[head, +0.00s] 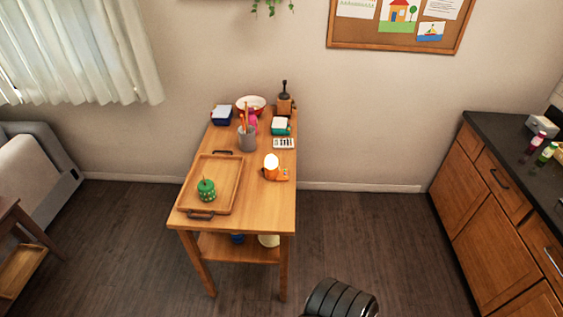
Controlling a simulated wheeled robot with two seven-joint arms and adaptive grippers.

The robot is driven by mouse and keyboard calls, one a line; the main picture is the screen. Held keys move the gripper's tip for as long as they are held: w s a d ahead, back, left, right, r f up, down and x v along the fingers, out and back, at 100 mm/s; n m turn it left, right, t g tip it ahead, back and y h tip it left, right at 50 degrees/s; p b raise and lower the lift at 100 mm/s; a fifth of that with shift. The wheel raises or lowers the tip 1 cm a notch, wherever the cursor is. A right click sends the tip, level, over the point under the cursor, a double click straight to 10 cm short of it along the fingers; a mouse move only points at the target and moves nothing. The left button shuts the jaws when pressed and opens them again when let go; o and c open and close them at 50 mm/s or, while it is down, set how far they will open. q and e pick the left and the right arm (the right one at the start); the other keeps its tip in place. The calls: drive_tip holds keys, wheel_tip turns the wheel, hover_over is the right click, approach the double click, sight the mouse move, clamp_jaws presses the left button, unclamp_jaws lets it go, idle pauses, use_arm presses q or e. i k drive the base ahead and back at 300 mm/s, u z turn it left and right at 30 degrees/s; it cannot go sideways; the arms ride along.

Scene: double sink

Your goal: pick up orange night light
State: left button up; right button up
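The orange night light (271,168) stands upright on the wooden table, right of the tray and close to the table's right edge. It has a pale, glowing rounded top and an orange base. A small orange item (283,174) is right beside its base; I cannot tell whether it is part of the light. Neither of my grippers shows. Only a dark ribbed part of one of my arms enters at the bottom edge, apart from the table.
The wooden table (258,205) has a tray (222,178) with a green cactus-like object (207,190). Behind are a grey pencil cup (247,140), a red-rimmed bowl (251,103) and a grinder (285,104). A dark-topped counter (510,140) stands right. Floor between is clear.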

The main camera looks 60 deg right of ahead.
sight(271, 167)
drive_tip(key=z, duration=0.7)
drive_tip(key=i, duration=1.05)
drive_tip(key=z, duration=1)
